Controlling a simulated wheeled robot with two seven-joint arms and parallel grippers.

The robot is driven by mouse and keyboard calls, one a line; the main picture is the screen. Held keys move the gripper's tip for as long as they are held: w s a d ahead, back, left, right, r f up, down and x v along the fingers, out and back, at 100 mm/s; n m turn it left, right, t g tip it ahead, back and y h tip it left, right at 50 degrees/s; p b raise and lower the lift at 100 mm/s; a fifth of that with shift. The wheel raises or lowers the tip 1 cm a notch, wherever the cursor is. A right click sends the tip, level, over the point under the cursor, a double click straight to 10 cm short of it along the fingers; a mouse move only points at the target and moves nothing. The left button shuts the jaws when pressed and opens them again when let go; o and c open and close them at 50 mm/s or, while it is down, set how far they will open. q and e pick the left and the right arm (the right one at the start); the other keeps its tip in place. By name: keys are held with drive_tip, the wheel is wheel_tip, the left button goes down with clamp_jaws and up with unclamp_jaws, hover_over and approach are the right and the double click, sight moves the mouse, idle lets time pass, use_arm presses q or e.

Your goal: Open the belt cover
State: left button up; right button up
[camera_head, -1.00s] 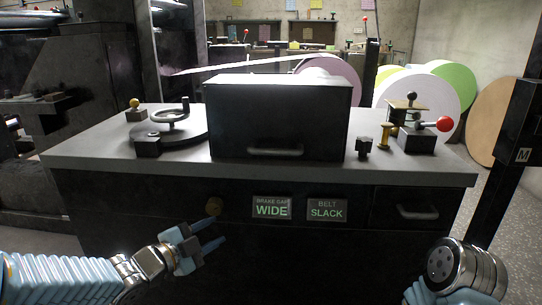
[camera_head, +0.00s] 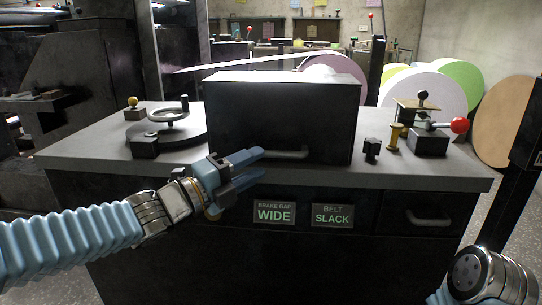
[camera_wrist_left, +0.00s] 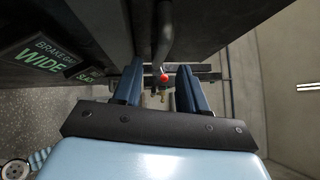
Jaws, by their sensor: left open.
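The belt cover (camera_head: 285,115) is a black box with a light top edge, standing closed on the grey bench. Its bar handle (camera_head: 290,155) is low on the front face. The handle also shows in the left wrist view (camera_wrist_left: 167,35), lying beyond and between my fingers. My left gripper (camera_head: 262,164) is open and empty, its blue fingers pointing right, just in front of the cover's lower front and left of the handle's middle. It also shows in the left wrist view (camera_wrist_left: 160,88). I cannot tell whether it touches the handle. My right gripper is out of view.
A handwheel (camera_head: 168,117) stands left of the cover. A red-knobbed lever (camera_head: 459,125), a brass post (camera_head: 394,137) and a black knob (camera_head: 371,148) stand to the right. Signs below read brake gap WIDE (camera_head: 274,214) and belt SLACK (camera_head: 332,215). A drawer handle (camera_head: 423,216) is at right.

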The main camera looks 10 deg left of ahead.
sight(272, 156)
use_arm(q)
drive_tip(key=x, duration=0.5)
drive_tip(key=shift+a, duration=0.1)
drive_tip(key=shift+c, duration=0.2)
clamp_jaws()
